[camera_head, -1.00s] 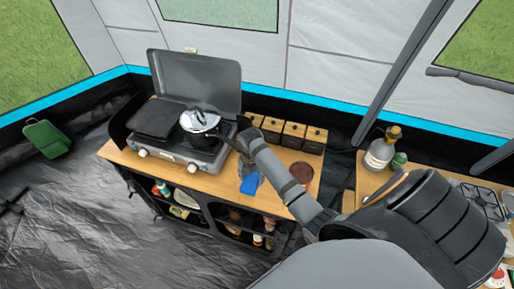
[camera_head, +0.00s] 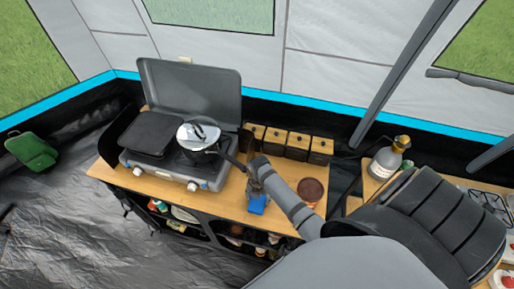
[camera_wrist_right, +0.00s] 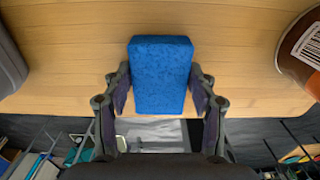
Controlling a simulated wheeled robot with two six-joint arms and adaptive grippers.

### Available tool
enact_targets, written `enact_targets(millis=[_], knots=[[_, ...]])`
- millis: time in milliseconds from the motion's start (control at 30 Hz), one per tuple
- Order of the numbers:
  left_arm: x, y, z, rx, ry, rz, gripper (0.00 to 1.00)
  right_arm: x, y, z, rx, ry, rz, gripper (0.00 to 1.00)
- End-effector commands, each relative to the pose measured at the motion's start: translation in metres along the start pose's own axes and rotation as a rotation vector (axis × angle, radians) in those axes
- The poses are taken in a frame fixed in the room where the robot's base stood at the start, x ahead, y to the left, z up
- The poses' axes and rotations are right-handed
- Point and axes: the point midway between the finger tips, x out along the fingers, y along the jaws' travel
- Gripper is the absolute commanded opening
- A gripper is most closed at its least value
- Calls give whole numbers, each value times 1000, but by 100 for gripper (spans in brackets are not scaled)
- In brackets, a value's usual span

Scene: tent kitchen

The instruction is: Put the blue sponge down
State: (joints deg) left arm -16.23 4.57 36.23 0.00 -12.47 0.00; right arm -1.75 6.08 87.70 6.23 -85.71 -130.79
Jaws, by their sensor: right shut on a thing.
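The blue sponge (camera_head: 257,206) is at the front edge of the wooden counter, to the right of the stove. My right gripper (camera_head: 256,190) is above and around it, pointing down. In the right wrist view the blue sponge (camera_wrist_right: 160,75) sits between the two fingers of my right gripper (camera_wrist_right: 160,92), which is shut on it. The sponge is over the wooden counter top (camera_wrist_right: 75,60) near its edge; I cannot tell whether it touches the wood. My left gripper is not in view.
Several wood-fronted canisters (camera_head: 297,144) line the back. A brown round container (camera_head: 310,190) is close on the right. Open shelves lie below the counter edge.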

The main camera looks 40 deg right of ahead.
Motion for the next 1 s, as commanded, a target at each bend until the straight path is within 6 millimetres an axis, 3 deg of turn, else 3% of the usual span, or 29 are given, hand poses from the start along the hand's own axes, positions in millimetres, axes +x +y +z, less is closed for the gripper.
enact_targets(millis=[133,333,367,500,767,1000], knots=[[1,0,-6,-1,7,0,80,0,1,0,1,1,1,38],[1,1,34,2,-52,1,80,6,0,0,1,2,0,38],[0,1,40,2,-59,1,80,6,0,0,1,1,0,60],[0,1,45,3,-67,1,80,6,0,0,1,1,1,79],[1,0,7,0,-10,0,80,5,0,0,1,1,0,80],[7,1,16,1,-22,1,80,-18,1,1,0,-4,4,80]])
